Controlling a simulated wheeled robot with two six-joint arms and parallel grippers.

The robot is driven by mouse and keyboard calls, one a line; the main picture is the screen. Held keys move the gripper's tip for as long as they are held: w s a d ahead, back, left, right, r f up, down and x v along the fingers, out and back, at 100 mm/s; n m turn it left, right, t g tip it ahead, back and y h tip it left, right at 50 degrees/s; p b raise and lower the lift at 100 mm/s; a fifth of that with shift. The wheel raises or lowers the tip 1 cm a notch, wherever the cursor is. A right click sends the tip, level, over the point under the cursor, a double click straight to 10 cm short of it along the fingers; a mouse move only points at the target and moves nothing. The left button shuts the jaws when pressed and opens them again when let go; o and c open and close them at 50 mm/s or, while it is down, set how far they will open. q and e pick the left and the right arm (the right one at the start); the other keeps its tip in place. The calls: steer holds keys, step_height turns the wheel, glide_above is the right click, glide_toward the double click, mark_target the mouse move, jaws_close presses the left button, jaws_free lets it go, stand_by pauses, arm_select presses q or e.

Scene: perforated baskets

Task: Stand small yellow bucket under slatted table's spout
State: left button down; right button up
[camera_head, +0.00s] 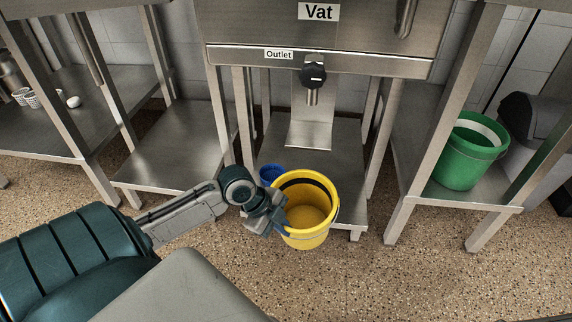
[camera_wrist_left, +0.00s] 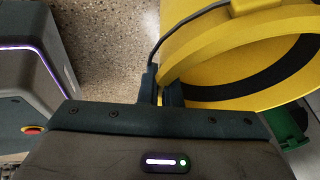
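A yellow bucket (camera_head: 306,236) with a dark band inside its rim and a wire handle is in front of the vat stand's low shelf, overlapping its front edge in the head view. My left gripper (camera_head: 278,218) is at the bucket's left side, closed on its rim; the yellow rim (camera_wrist_left: 205,62) is between the fingers (camera_wrist_left: 163,92) in the left wrist view. I cannot tell how far the bucket is above the floor. The spout (camera_head: 312,96) with a black knob hangs under the "Outlet" label, behind and above the bucket. No slats show. My right gripper is out of view.
A small blue container (camera_head: 271,173) stands on the low metal shelf (camera_head: 345,165), just behind the bucket. The stand's legs flank this shelf. A green bucket (camera_head: 462,163) stands on the right shelf. Small cups (camera_head: 30,98) are at far left. Speckled floor (camera_head: 400,285) is clear in front.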

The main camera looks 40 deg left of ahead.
arm_select(q)
steer(key=s+d+r+p, duration=0.1)
steer(key=s+d, duration=0.3)
steer(key=s, duration=0.3)
steer(key=s+d+r+p, duration=0.1)
steer(key=s+d+p, duration=0.1)
steer(key=s+d, duration=0.3)
steer(key=s, duration=0.3)
steer(key=shift+d, duration=0.15)
